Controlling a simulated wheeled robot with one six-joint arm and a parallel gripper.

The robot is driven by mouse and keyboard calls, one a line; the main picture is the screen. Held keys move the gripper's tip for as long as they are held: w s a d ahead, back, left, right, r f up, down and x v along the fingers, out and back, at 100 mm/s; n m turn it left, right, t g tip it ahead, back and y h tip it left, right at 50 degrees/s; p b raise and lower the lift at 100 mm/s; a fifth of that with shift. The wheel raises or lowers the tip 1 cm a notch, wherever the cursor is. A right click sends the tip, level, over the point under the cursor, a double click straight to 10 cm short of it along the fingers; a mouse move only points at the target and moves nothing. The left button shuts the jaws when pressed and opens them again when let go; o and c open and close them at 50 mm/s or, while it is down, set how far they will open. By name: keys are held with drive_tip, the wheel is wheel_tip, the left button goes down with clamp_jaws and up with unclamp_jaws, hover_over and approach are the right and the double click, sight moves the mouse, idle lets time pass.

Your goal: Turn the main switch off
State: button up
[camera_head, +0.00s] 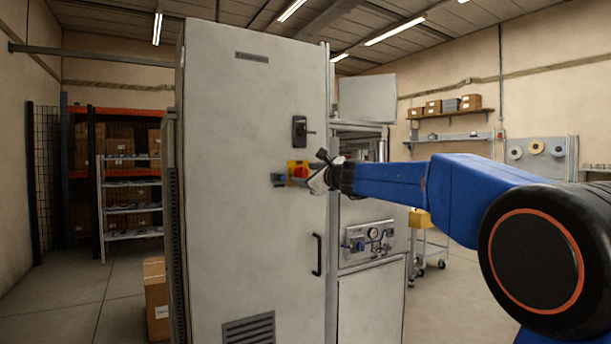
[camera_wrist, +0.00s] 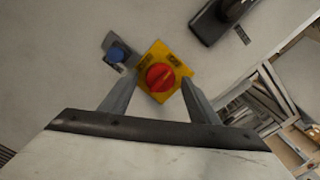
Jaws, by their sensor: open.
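The main switch is a red rotary knob (camera_wrist: 160,77) on a yellow plate (camera_wrist: 150,58), mounted on the light grey cabinet door (camera_head: 250,110). In the head view the red knob (camera_head: 301,172) shows just left of my gripper (camera_head: 312,181), which partly covers the plate. In the wrist view my gripper (camera_wrist: 160,93) is open, with one finger on each side of the red knob. I cannot tell whether the fingers touch it. The labels on the plate are too small to read.
A blue button (camera_wrist: 115,55) on a grey plate sits left of the switch. A black door latch (camera_head: 299,129) is above it, and a black handle (camera_head: 317,255) is lower on the door. A gauge panel (camera_head: 369,239) is to the right. A cardboard box (camera_head: 155,290) stands on the floor.

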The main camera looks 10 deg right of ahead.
drive_tip(key=shift+w, duration=0.2)
drive_tip(key=c, duration=1)
drive_tip(key=shift+c, duration=0.2)
